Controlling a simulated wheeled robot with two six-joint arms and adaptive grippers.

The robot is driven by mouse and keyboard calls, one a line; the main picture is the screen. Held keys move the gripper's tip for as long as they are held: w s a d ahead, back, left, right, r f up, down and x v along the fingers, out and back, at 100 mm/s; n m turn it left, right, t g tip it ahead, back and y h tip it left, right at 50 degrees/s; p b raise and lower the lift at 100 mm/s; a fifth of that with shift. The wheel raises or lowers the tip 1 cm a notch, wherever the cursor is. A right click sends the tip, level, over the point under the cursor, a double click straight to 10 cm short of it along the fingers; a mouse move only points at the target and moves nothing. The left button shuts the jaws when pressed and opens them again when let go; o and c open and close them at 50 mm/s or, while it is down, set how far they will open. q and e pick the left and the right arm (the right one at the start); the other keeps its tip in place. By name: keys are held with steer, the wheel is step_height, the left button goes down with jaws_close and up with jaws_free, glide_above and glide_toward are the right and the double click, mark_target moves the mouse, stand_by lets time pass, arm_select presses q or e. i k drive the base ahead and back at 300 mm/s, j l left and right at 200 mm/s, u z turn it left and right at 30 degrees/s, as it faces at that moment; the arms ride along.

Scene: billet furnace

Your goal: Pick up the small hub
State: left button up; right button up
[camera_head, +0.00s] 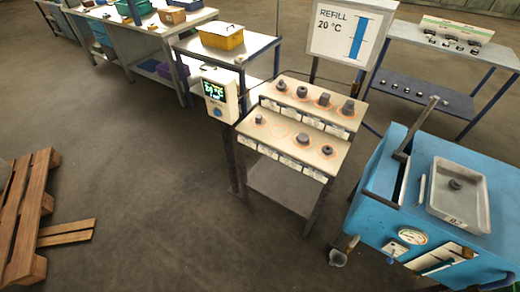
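Several small dark metal parts stand on a two-step stand (320,125) in the middle right, mostly inside orange rings. The upper step holds parts such as a round one (302,91) and a blocky one (347,107). The lower step holds a small part (259,119) at the left, a dark block (303,138) and a ring-like part (327,150). An orange ring (280,130) on the lower step is empty. Another dark round part (455,184) lies in a grey tray (474,214). The labels are too small to read, so I cannot tell which part is the small hub. Neither gripper shows.
A blue furnace cart (375,212) with a gauge carries the grey tray at the right. A display post (220,95) stands left of the stand, and a "REFILL 20 °C" board (340,35) behind it. Wooden pallets (25,215) lie at the left. The floor between is clear.

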mark_target(456, 184)
steer(key=z, duration=1.75)
